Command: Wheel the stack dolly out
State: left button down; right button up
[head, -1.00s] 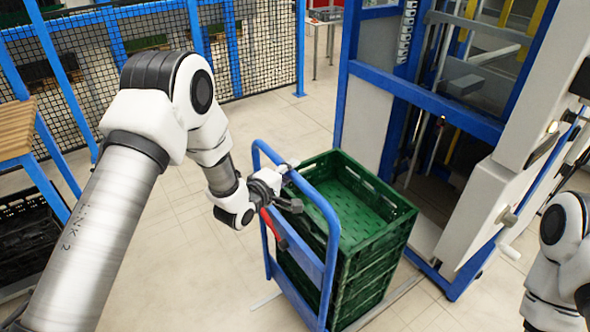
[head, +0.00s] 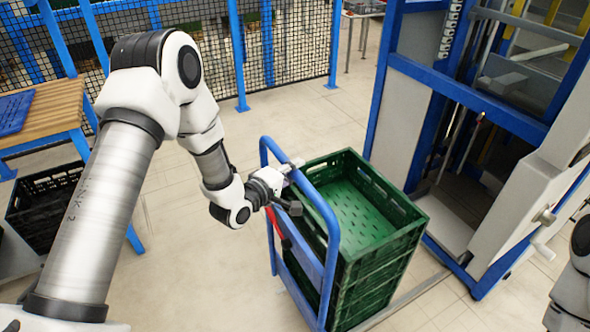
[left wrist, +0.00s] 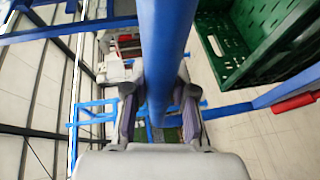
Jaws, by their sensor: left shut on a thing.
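The stack dolly has a blue tubular handle frame (head: 331,232) and carries a stack of green crates (head: 385,240). The top crate is open and looks empty. My left gripper (head: 289,188) is shut on the upper part of the handle frame, on the side facing my arm. In the left wrist view, the blue bar (left wrist: 165,60) runs between the two fingers of the gripper (left wrist: 160,110), and part of a green crate (left wrist: 245,40) shows beside it. The dolly's wheels are hidden. Part of my right arm shows at the right edge, but its gripper is out of view.
A blue-framed machine (head: 420,110) with white panels stands to the right, close to the crates. A wooden-topped table (head: 45,115) and a black crate (head: 40,200) are at left. A mesh fence (head: 290,50) runs along the back. Floor (head: 200,265) left of the dolly is clear.

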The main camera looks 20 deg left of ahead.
pick_arm(q)
jog(key=c, duration=0.9)
grip_release()
jog(key=v, duration=1.2)
jog(key=shift+d, duration=0.1)
